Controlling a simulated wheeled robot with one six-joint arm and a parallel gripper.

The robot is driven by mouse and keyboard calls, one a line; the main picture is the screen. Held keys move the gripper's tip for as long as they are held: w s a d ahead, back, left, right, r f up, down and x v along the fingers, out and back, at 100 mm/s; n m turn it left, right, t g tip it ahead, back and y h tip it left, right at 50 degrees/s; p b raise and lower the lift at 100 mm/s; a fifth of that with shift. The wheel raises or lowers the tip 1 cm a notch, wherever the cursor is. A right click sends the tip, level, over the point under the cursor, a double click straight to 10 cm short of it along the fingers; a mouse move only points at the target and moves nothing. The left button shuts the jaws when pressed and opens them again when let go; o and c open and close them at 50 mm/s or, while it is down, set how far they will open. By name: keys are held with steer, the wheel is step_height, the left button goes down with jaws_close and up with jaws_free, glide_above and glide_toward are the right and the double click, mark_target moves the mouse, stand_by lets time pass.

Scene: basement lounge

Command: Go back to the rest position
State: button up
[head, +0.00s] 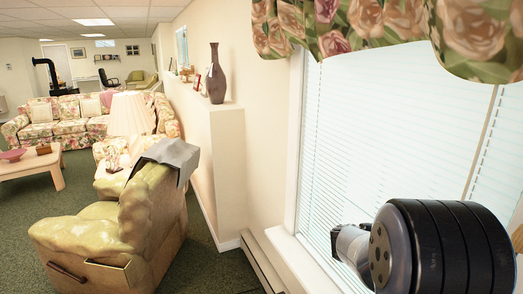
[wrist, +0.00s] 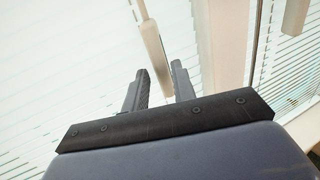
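My gripper (wrist: 161,70) shows in the wrist view with its two dark fingers apart. Behind the fingers are the white window blinds (wrist: 70,60) and a pale upright window frame (wrist: 222,45). In the head view my arm is at the lower right, in front of the window blinds (head: 390,120). The gripper's fingers cannot be made out in the head view.
A green armchair (head: 130,225) stands at the left, with a lamp (head: 130,115) behind it. A half wall (head: 215,150) bears a dark vase (head: 216,75). A baseboard heater (head: 262,262) runs below the window. Green carpet (head: 215,265) is clear between armchair and wall.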

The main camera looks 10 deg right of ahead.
steer(key=d+p, duration=0.1)
steer(key=d, duration=0.4)
steer(key=shift+s+d, duration=0.15)
steer(key=shift+s, duration=0.05)
